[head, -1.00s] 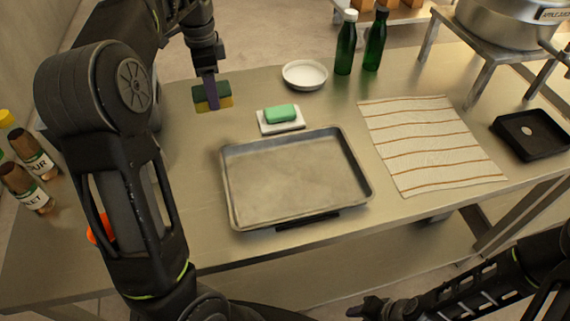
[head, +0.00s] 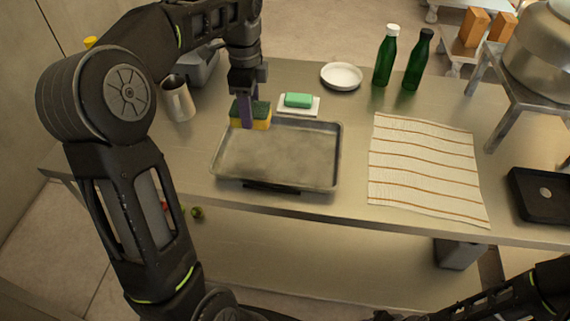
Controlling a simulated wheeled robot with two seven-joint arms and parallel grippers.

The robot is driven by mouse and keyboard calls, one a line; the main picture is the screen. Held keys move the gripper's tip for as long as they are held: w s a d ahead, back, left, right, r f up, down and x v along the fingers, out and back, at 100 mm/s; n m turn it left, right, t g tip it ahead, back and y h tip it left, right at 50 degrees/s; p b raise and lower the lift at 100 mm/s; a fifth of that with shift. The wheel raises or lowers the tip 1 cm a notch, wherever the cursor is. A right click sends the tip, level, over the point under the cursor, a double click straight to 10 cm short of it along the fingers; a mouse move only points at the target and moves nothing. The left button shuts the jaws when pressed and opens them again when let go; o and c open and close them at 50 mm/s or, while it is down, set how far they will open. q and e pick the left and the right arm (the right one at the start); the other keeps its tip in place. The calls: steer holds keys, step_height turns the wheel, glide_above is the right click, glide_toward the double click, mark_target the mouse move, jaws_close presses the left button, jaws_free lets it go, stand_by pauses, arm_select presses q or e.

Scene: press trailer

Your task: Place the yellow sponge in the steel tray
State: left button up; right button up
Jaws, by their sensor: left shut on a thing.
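The steel tray (head: 290,183) lies on the metal table, shallow and empty, in the middle of the head view. The yellow sponge (head: 262,123), with a dark green scouring layer, is at the tray's back left corner. My left gripper (head: 247,118) points down and is shut on the sponge. The sponge overlaps the tray's back rim in the picture; I cannot tell whether it touches it. My right arm shows at the lower right, and its gripper is not clearly seen.
A green soap bar (head: 298,100) on a white dish stands just behind the tray. A white bowl (head: 341,76) and two green bottles (head: 385,56) are farther back. A striped towel (head: 425,170) lies right of the tray. A metal cup (head: 178,99) stands at the left.

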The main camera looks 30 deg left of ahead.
arm_select(q)
steer(key=shift+s, duration=0.1)
steer(key=shift+a+f, duration=0.1)
steer(key=shift+a, duration=0.1)
steer(key=shift+d+f, duration=0.15)
steer(key=shift+f, duration=0.15)
glide_above(254, 150)
steer(key=shift+f, duration=2.8)
steer(key=shift+f+p, duration=0.45)
steer(key=shift+f, duration=1.4)
steer(key=shift+f, duration=0.1)
steer(key=o, duration=1.3)
